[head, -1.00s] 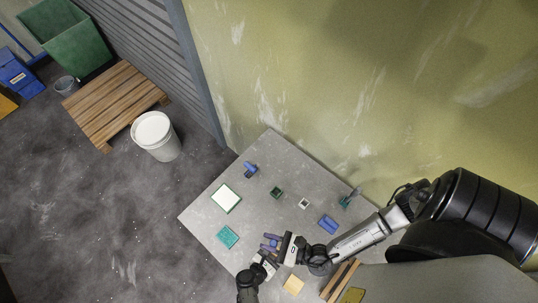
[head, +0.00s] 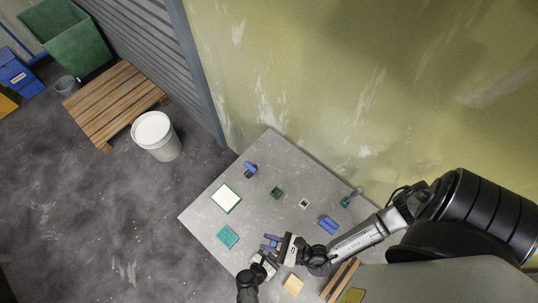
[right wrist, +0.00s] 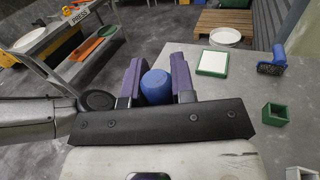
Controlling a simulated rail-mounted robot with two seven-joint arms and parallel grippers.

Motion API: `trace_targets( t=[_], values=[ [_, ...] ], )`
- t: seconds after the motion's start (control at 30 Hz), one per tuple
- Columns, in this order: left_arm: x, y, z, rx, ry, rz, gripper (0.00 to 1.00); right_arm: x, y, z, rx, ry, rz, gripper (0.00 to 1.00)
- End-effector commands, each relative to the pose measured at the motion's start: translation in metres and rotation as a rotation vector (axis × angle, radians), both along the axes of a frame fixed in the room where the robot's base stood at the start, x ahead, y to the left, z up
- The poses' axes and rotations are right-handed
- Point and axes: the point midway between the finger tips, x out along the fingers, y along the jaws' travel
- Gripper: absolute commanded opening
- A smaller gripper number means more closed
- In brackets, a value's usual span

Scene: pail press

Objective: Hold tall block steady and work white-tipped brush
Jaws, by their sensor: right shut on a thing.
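My right gripper (head: 272,243) is low over the front of the grey table. In the right wrist view its purple fingers (right wrist: 157,85) are shut on a blue rounded thing (right wrist: 156,88). Its lower part is hidden, so I cannot tell whether it is the tall block or the brush. My left gripper (head: 264,263) is close beside the right one at the table's front edge. Its fingers are too small and covered to read. A blue thing with a dark underside (head: 250,169) lies at the table's back left and also shows in the right wrist view (right wrist: 272,63). No white tip is clear.
A white pail (head: 156,137) stands on the floor near a pallet (head: 112,102).

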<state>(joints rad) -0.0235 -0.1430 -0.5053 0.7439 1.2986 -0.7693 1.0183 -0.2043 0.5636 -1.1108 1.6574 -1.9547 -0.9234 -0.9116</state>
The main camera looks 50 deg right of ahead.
Motion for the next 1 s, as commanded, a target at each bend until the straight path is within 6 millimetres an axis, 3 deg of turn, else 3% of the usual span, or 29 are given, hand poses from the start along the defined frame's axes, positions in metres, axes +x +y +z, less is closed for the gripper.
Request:
trace_targets(
  t=[0.57,1.0],
  values=[
    [0.0,0.0,0.0,0.0,0.0,0.0,0.0,-0.001,0.0,0.0,0.0,0.0,0.0,0.0],
    [0.0,0.0,0.0,0.0,0.0,0.0,0.0,-0.025,0.001,-0.001,0.0,0.001,0.0,0.0]
  ],
)
